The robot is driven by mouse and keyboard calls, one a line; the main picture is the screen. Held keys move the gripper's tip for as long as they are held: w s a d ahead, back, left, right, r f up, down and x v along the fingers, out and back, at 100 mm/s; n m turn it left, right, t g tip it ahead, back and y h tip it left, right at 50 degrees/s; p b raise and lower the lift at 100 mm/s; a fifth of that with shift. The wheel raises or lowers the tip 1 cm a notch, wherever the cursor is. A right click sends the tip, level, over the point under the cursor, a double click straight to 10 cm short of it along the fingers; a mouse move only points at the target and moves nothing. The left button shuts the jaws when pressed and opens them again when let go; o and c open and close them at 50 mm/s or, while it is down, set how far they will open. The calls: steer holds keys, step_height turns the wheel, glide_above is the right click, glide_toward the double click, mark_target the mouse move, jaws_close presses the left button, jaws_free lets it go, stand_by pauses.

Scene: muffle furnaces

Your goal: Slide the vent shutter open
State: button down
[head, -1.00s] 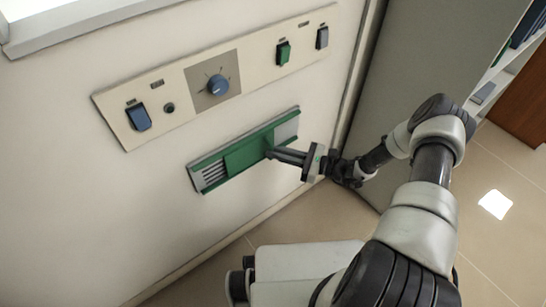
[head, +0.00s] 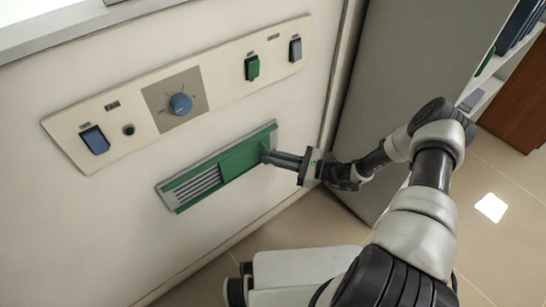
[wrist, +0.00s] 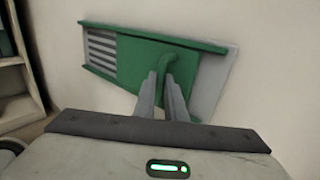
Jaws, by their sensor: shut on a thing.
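The vent (head: 198,187) is a low wall panel with grey slats between two green rails. Its green shutter (head: 240,156) covers the right part in the head view, and several slats show uncovered at the left. In the wrist view, the shutter (wrist: 140,63) has slats to its left and a grey strip to its right. My gripper (head: 268,158) reaches the shutter from the right in the head view. In the wrist view, my gripper (wrist: 163,82) is shut on the green curved handle (wrist: 177,54); the fingers partly hide it.
A control panel (head: 215,72) with a blue dial (head: 180,104), blue and green switches and a grey switch is on the wall above. A tall grey cabinet side (head: 400,75) stands close to the right of my gripper. Open floor lies below.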

steer(key=shift+w+d+f, duration=0.1)
steer(key=shift+d, duration=0.15)
steer(key=c, duration=1.8)
jaws_free()
steer(key=shift+d, duration=0.1)
steer(key=p+v, duration=0.1)
steer(key=v, duration=1.6)
steer(key=shift+d, duration=0.15)
